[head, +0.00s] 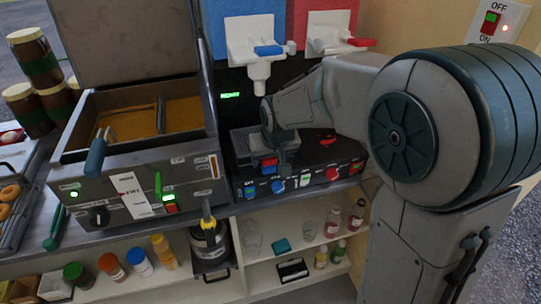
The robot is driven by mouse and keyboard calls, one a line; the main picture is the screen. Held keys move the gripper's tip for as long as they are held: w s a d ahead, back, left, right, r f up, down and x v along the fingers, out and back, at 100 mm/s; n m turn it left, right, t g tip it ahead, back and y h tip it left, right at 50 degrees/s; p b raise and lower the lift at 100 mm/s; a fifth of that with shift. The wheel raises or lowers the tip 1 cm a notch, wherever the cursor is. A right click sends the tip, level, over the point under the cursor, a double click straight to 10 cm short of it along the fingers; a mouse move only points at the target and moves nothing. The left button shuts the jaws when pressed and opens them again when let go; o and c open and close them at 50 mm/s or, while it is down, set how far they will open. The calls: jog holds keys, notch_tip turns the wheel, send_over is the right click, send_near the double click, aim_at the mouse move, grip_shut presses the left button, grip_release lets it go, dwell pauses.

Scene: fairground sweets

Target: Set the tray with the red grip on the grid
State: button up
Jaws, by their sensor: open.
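My gripper (275,150) is open and reaches down over the front of the drinks machine, just above its control panel. A dark slatted grid (243,141) lies below the blue dispenser, left of my gripper. No whole tray with a red grip can be made out. A small red patch (327,141) shows on the dark deck to the right of my gripper; I cannot tell whether it is a grip. A red and blue piece (268,166) shows right under the fingers; whether they touch it is unclear. My arm hides part of the deck.
The fryer (140,190) with its raised lid stands left of the drinks machine. A blue-lever dispenser (255,45) and red-lever dispenser (335,38) overhang the deck. Control knobs (277,184) line the front. Shelves below hold bottles (334,222). A wall switch (491,22) is upper right.

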jog(key=v, duration=1.4)
jog(key=s+d+f+m, duration=0.1)
jog(key=s+d+f, duration=0.3)
jog(key=s+d, duration=0.2)
jog(key=s+d+f+m+g+h, duration=0.1)
jog(key=s+d+f, duration=0.4)
jog(key=s, duration=0.5)
jog(key=shift+d+f+m+g, duration=0.3)
jog(key=shift+d+m, duration=0.4)
jog(key=shift+d, duration=0.4)
